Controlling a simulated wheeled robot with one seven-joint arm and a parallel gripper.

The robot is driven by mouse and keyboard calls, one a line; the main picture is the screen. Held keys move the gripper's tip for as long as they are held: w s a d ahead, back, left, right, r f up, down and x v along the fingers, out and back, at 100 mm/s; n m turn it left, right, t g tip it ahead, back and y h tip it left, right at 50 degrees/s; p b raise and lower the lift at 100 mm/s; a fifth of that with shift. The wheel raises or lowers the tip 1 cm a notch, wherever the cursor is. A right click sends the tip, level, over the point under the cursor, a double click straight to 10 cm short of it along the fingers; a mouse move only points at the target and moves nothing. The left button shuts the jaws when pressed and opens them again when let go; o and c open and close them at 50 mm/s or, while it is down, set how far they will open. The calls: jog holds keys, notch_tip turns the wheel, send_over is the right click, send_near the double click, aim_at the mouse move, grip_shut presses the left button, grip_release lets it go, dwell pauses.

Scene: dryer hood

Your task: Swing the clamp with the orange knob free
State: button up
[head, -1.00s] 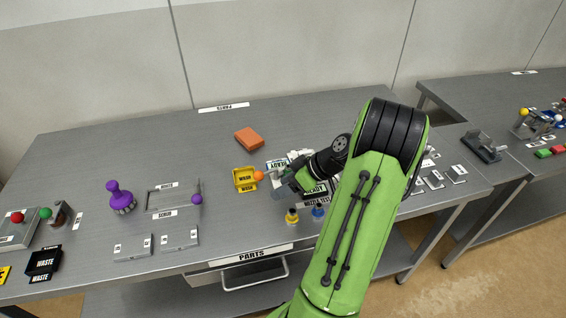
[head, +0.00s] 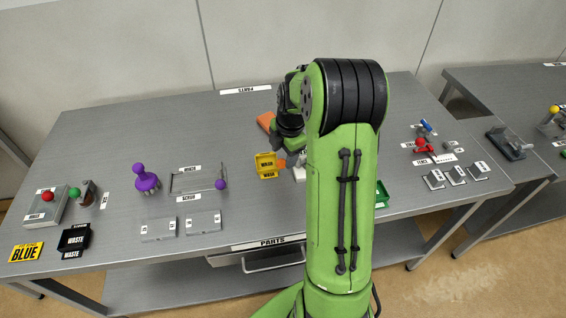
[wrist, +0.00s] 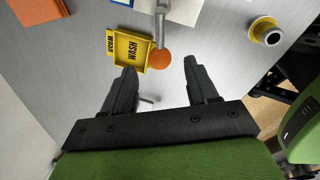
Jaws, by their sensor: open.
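The orange knob (wrist: 161,59) shows in the wrist view at the end of a grey metal bar (wrist: 160,28), the clamp's handle. My gripper (wrist: 158,72) is open and empty, with the knob just past the gap between its fingertips; I cannot tell its height against them. The clamp's base is out of view.
The yellow WASH tray (wrist: 132,49) lies left of the knob, and an orange block (wrist: 38,10) lies beyond. A yellow-based fitting (wrist: 264,30) stands to the right. In the head view, a purple knobbed piece (head: 146,178) stands left and a red-handled clamp (head: 423,146) right.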

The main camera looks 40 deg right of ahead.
aim_at(282, 161)
jog(key=f, duration=0.4)
jog(key=shift+w+b, duration=0.3)
jog(key=shift+w, duration=0.1)
grip_shut()
